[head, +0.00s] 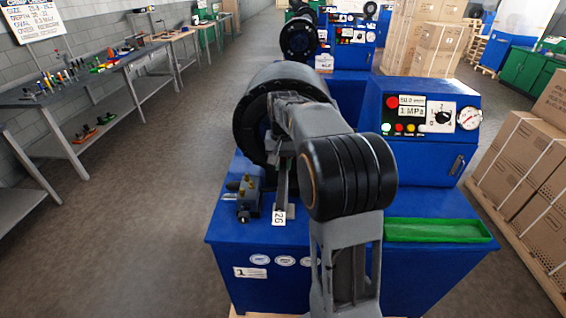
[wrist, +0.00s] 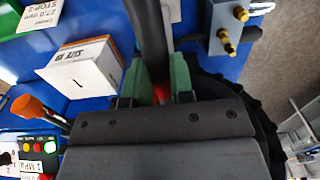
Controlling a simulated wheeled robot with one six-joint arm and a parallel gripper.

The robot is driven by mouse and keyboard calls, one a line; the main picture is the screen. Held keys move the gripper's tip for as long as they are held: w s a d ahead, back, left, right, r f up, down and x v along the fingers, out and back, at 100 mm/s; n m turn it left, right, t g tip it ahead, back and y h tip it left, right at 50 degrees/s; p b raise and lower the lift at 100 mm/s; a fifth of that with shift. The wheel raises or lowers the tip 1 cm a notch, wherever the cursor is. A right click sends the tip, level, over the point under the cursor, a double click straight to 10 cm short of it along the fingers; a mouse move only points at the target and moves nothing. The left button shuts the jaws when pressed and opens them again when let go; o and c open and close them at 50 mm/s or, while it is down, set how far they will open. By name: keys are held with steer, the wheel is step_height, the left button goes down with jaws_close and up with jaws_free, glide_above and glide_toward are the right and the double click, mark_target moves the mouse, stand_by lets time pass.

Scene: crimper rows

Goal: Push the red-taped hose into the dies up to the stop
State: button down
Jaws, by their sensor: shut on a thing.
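In the wrist view, my gripper (wrist: 157,78) has its two green-padded fingers closed on a black hose (wrist: 153,35). Red tape (wrist: 161,93) shows between the fingers, close to the gripper body. The hose runs away from the gripper toward the top of the picture. In the head view, the crimper's large black ring head (head: 250,125) stands on the blue bench, and my arm covers most of its opening. The hose's end, the dies and the stop are hidden, so I cannot tell how deep the hose sits.
A blue control box (head: 425,160) with lights and a gauge stands right of the head. A green tray (head: 437,230) lies on the bench. A valve block (head: 243,197) with brass fittings sits left. Cartons (head: 520,150) stand at right. The left floor is clear.

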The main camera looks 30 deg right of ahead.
jaws_free()
stand_by(0.8)
steer(key=shift+r, duration=0.15)
steer(key=shift+r+p, duration=3)
steer(key=shift+r, duration=0.4)
steer(key=shift+c, duration=0.4)
